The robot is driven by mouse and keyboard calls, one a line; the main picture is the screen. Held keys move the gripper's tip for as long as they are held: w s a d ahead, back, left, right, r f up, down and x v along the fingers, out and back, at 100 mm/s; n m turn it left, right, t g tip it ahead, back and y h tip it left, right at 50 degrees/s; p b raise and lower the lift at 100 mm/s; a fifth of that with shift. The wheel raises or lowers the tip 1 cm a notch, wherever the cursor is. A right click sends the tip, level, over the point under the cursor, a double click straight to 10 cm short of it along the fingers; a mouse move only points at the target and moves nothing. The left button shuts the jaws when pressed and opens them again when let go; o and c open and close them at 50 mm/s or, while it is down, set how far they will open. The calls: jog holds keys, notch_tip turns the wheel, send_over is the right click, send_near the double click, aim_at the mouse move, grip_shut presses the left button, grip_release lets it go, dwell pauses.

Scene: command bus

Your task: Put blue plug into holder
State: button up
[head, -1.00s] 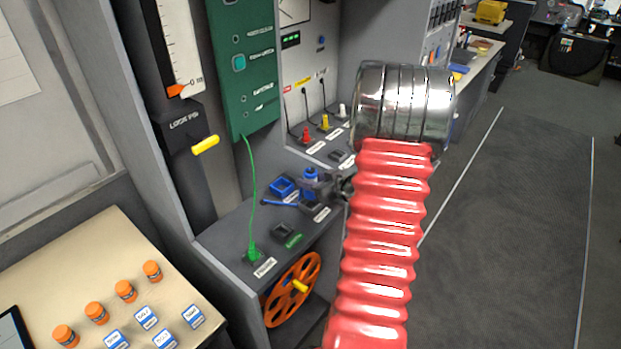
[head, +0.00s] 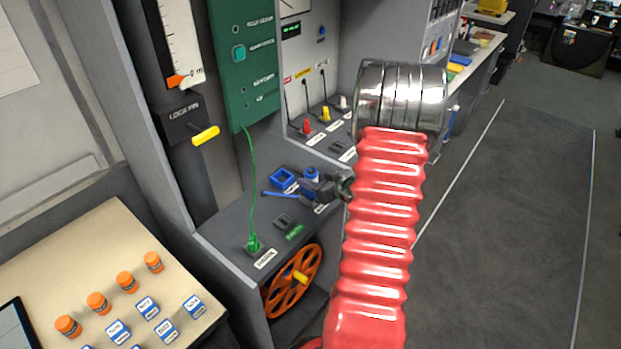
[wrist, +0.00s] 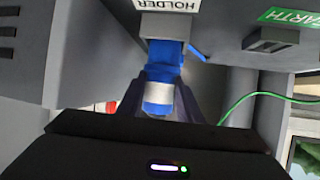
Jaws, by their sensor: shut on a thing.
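My gripper (head: 316,187) is shut on the blue plug (head: 311,173), above the shelf. In the wrist view the plug (wrist: 159,98), blue with a pale band, sits between the two dark fingers (wrist: 162,80). The plug's far end meets the grey holder block (wrist: 167,26) under the HOLDER label (wrist: 166,4). I cannot tell how deep it sits in the block. In the head view my gripper covers most of the holder. A blue cable (head: 283,195) runs left from the plug.
A blue socket (head: 283,179) lies just left of the plug. The empty earth socket (head: 284,221) and a green plug (head: 254,243) with a green cable are nearer. Red (head: 307,126) and yellow (head: 325,114) plugs stand behind. An orange wheel (head: 292,281) is below the shelf.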

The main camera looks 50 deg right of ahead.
jog(key=shift+f, duration=0.95)
jog(key=o, duration=1.3)
jog(key=shift+c, duration=0.2)
jog(key=shift+s, duration=0.1)
jog(key=v, duration=1.3)
jog(key=shift+s, duration=0.25)
